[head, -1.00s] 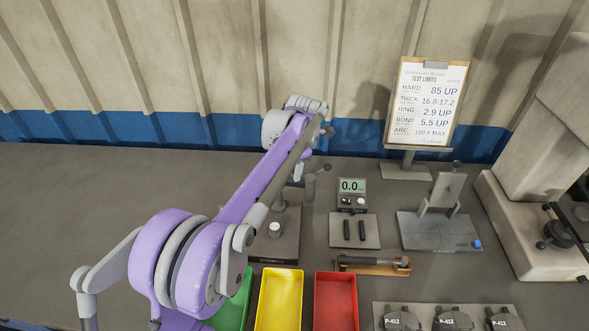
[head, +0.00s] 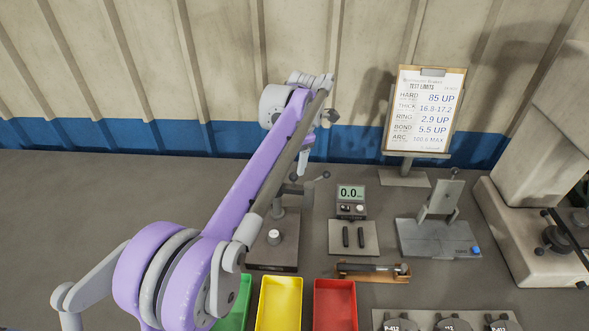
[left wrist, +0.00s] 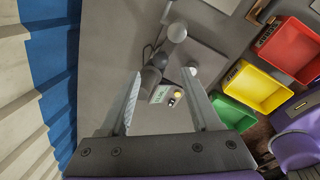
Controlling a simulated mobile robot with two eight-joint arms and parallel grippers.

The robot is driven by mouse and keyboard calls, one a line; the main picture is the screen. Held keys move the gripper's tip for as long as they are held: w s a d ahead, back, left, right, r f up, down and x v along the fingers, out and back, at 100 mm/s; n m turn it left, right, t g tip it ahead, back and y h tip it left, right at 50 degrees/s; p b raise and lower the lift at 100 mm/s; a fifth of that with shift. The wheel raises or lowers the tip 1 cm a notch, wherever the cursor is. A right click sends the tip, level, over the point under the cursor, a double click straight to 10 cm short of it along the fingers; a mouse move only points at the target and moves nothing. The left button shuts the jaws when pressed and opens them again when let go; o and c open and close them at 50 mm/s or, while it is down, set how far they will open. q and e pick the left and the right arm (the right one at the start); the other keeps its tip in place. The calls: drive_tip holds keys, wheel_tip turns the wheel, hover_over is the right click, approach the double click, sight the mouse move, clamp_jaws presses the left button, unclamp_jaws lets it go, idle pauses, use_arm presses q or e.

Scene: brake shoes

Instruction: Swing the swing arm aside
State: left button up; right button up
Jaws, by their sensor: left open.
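A grey stand (head: 284,245) with a round white knob on its base is on the bench in the middle of the head view. A short arm with dark ball ends (head: 312,187) shows at its top and looks like the swing arm; my left arm partly hides it. My left gripper (head: 303,162) is above and behind it, with only a pale finger showing. In the left wrist view the gripper (left wrist: 161,75) is open and empty. Ball-ended parts of the stand (left wrist: 176,33) show beyond the fingertips; contact cannot be told. My right gripper is out of view.
Green, yellow (head: 279,302) and red (head: 335,303) bins are in front of the stand. A digital gauge (head: 351,197), a hinged fixture (head: 438,230) and a limits board (head: 425,110) are to the right. The bench at the left is clear.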

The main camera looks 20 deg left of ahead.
use_arm(q)
drive_tip(key=shift+s+d+r, duration=0.15)
drive_tip(key=shift+r, duration=1.2)
